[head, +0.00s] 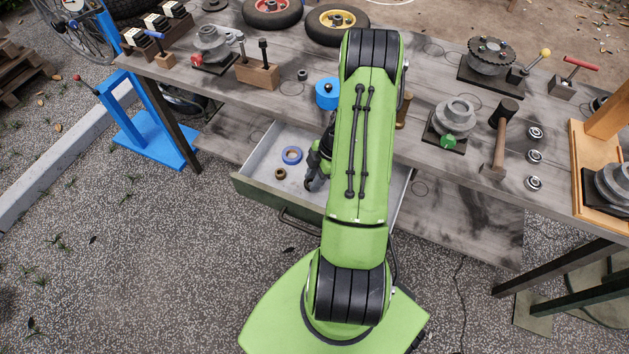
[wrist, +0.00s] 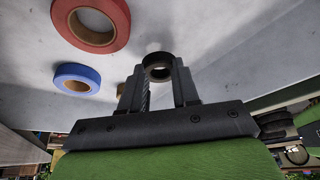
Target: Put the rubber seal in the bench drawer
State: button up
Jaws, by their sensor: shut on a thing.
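My gripper (wrist: 158,84) is shut on a small black ring, the rubber seal (wrist: 157,56), held between its fingertips in the wrist view. The bench drawer (head: 252,187) is pulled open below the bench top, with a pale grey inside. My gripper (head: 313,183) is over the drawer in the head view, partly hidden by my arm, and the seal cannot be made out there. Whether the seal touches the drawer floor (wrist: 215,35) is hard to tell.
A blue cylindrical part (head: 327,93) stands on the bench top (head: 290,105) above the drawer.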

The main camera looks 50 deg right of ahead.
jog(key=shift+f, duration=0.85)
jog(key=shift+r, duration=0.1)
jog(key=o, duration=0.6)
jog(key=shift+f, duration=0.2)
jog(key=shift+c, duration=0.2)
jog(key=o, duration=0.5)
jog(key=shift+c, duration=0.2)
jog(key=shift+r, duration=0.1)
